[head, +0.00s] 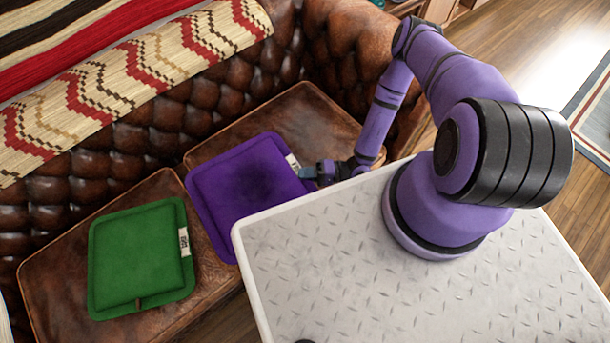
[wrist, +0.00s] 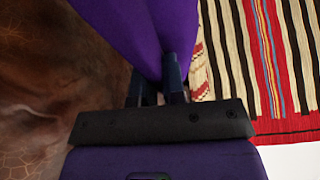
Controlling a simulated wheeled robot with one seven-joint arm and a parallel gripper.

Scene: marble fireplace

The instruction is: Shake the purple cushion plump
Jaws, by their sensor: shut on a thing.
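The purple cushion (head: 245,180) is held above the brown leather sofa, its near corner hidden behind my grey base top in the head view. A white label shows on its right edge. My gripper (head: 322,173) is shut on that right edge, just below the label. In the wrist view the purple cushion (wrist: 145,28) fills the top middle, and its fabric is pinched between the two dark fingers of my gripper (wrist: 170,75). A green cushion (head: 140,255) with a white label lies flat on the left sofa seat.
The tufted leather sofa (head: 185,115) has a striped red, cream and black blanket (head: 130,75) over its back. It also shows in the wrist view (wrist: 270,60). The sofa's right arm is close to my arm. Wooden floor (head: 500,45) is open at the right.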

